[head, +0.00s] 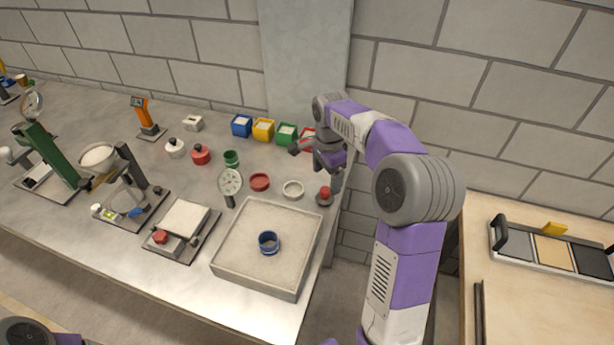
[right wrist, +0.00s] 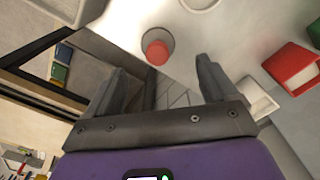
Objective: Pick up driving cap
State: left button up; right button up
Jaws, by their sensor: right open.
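A small red knob on a round grey base (head: 325,195) stands near the right edge of the grey bench; it looks like the driving cap. In the right wrist view the red-topped piece (right wrist: 157,50) shows just beyond the fingertips, between their lines. My right gripper (head: 318,165) is above the bench's right edge, a little behind and above this piece. In the right wrist view the gripper (right wrist: 162,68) is open, with nothing between its fingers. My left gripper is out of view.
A sand-filled tray (head: 228,265) with a blue ring (head: 269,242) lies in front. A white ring (head: 293,189) and red ring (head: 259,182) sit left of the cap. Colored bins (head: 263,130) stand behind. A gap separates the bench from a wooden table (head: 520,300) at right.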

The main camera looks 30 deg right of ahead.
aim_at(326, 190)
jog(key=shift+w+f, duration=0.2)
jog(key=shift+w, duration=0.25)
jog(key=shift+s+f, duration=0.2)
jog(key=shift+f, duration=0.1)
jog(key=shift+s+f+b, duration=0.5)
jog(key=shift+f+b, duration=0.05)
jog(key=shift+f, duration=0.1)
notch_tip(326, 190, down, 5)
jog(key=shift+a+r+b, duration=0.1)
jog(key=shift+a+b, duration=0.05)
jog(key=shift+b, duration=0.7)
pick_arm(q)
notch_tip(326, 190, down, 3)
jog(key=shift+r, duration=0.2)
pick_arm(e)
jog(key=shift+w, duration=0.1)
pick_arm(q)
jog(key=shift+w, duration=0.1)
pick_arm(e)
jog(key=c, duration=1.1)
jog(key=shift+r, duration=0.1)
